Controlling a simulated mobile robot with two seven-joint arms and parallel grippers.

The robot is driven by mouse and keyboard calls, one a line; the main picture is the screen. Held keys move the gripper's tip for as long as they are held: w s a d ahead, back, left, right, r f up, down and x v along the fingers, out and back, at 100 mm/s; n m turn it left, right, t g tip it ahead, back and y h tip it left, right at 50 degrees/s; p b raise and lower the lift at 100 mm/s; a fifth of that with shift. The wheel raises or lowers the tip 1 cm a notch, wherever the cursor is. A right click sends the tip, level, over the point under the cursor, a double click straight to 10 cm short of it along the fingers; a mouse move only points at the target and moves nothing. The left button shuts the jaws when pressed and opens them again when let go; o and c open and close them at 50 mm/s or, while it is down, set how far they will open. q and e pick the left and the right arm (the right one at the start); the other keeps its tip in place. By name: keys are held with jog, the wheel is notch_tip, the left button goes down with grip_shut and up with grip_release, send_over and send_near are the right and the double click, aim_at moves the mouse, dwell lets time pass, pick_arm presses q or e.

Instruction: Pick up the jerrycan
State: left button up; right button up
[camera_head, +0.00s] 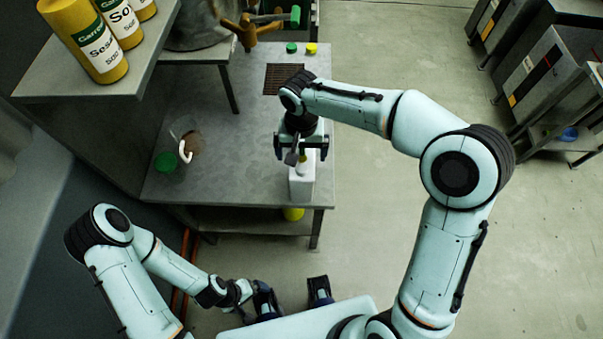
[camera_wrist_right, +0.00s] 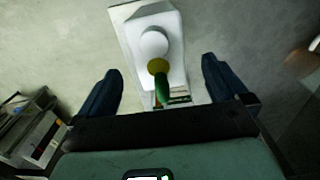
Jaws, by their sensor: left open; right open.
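The white jerrycan (camera_head: 302,186) stands on the grey metal table, close to its front right corner. My right gripper (camera_head: 301,152) is above the jerrycan's top, pointing down, with its fingers apart. In the right wrist view the jerrycan (camera_wrist_right: 178,45) lies ahead of and partly between the open fingers of the right gripper (camera_wrist_right: 160,82). A round white part, a yellow piece and a green piece show on or over it; I cannot tell how they join. My left gripper (camera_head: 292,296) is open and empty, low in front of the table.
The table (camera_head: 235,170) holds a green lid (camera_head: 165,162), a brown round item with a white handle (camera_head: 190,145), a dark grate (camera_head: 284,78) and small green and yellow caps at the back. A shelf with yellow cans (camera_head: 85,40) overhangs at left.

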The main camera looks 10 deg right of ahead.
aim_at(302, 162)
jog(key=shift+f, duration=2.75)
jog(key=shift+r, duration=0.1)
grip_shut()
pick_arm(q)
jog(key=shift+f, duration=0.1)
pick_arm(e)
jog(key=shift+r, duration=0.1)
